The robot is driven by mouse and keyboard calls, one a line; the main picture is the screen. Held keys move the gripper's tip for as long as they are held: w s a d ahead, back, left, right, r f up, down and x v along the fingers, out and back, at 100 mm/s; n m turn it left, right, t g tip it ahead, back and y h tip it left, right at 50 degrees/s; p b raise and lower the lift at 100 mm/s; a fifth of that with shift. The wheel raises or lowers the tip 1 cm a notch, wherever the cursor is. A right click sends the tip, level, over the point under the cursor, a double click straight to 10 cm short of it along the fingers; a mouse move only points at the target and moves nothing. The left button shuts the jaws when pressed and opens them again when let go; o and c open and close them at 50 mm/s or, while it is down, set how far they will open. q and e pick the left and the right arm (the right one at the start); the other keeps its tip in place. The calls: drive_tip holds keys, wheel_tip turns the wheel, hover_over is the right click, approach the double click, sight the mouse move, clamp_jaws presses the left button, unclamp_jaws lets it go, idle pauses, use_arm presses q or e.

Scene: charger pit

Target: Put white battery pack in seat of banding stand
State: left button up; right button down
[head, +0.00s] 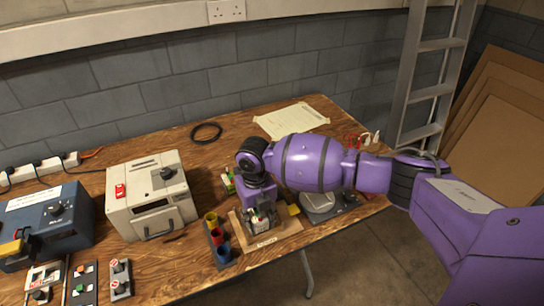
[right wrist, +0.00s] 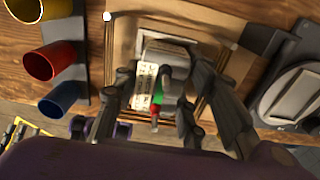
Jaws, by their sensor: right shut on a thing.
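The white battery pack (right wrist: 146,84) shows in the right wrist view as a pale, printed block with a green and red part beside it. My right gripper (right wrist: 155,98) has its fingers on both sides of the pack and is shut on it. In the head view the right gripper (head: 262,219) points down over the wooden banding stand (head: 285,238). The stand's board also shows in the wrist view (right wrist: 122,38), around and below the fingers. The fingers hide part of the pack and seat, so I cannot tell whether the pack touches the seat. My left gripper is out of view.
Yellow, red and blue cups (head: 215,236) stand close left of the stand. A grey scale-like device (head: 322,204) is at its right. A cream box with a dial (head: 150,197) and a blue unit (head: 48,225) are further left. The back middle of the table is mostly clear.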

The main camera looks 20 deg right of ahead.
drive_tip(key=shift+w, duration=0.1)
idle(0.5)
drive_tip(key=c, duration=1)
unclamp_jaws()
drive_tip(key=shift+f, duration=0.1)
drive_tip(key=shift+r+p, duration=1.6)
drive_tip(key=shift+r, duration=1.95)
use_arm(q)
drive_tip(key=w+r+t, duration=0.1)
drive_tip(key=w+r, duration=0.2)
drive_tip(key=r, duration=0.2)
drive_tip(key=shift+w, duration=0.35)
use_arm(e)
drive_tip(key=shift+f, duration=0.1)
